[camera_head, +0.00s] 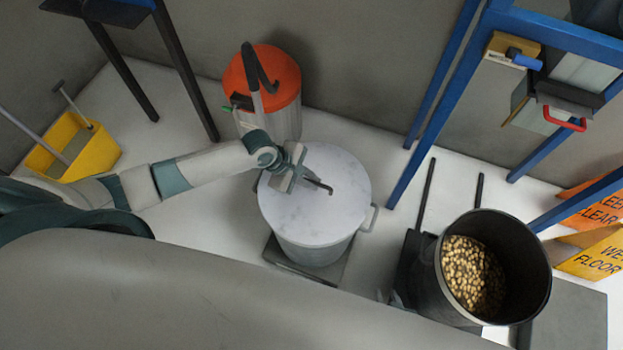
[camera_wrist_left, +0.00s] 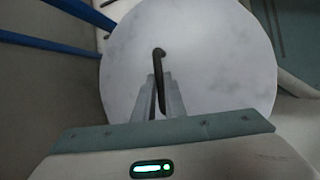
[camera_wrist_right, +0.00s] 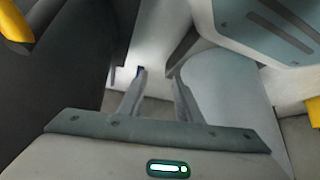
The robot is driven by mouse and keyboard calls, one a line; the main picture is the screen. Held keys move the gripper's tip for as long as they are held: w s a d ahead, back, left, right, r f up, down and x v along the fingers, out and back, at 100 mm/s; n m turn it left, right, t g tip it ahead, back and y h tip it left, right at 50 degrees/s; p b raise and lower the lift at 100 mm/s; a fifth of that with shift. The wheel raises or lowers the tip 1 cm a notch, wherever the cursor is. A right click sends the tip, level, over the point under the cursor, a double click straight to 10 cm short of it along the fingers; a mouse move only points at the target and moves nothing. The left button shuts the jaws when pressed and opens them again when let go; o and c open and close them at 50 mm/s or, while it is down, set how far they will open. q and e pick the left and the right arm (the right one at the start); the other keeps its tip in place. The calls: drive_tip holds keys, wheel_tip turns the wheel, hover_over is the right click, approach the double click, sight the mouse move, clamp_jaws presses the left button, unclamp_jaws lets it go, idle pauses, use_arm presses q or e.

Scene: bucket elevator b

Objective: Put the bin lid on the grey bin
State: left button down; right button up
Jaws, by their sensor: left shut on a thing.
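The round, pale, marbled bin lid (camera_head: 335,165) covers the top of the grey bin (camera_head: 313,250) in the head view. I cannot tell whether it rests fully on the rim or is held slightly above it. My left gripper (camera_head: 302,180) is over the lid and shut on its dark bar handle (camera_head: 320,187). The left wrist view shows the fingers (camera_wrist_left: 165,95) on either side of the handle (camera_wrist_left: 159,70), above the lid (camera_wrist_left: 220,60). My right gripper (camera_wrist_right: 155,90) shows only in its wrist view, open, with nothing between its fingers.
The bin stands on a dark plate (camera_head: 290,264). An orange-topped vacuum (camera_head: 262,80) is close behind it. A dark bucket of yellowish pieces (camera_head: 510,255) is to the right, near blue frame posts (camera_head: 430,110). A yellow mop bucket (camera_head: 75,145) is at left.

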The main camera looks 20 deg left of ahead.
use_arm(q)
drive_tip(key=c, duration=1.7)
unclamp_jaws()
drive_tip(key=shift+f, duration=0.1)
drive_tip(key=shift+c, duration=0.2)
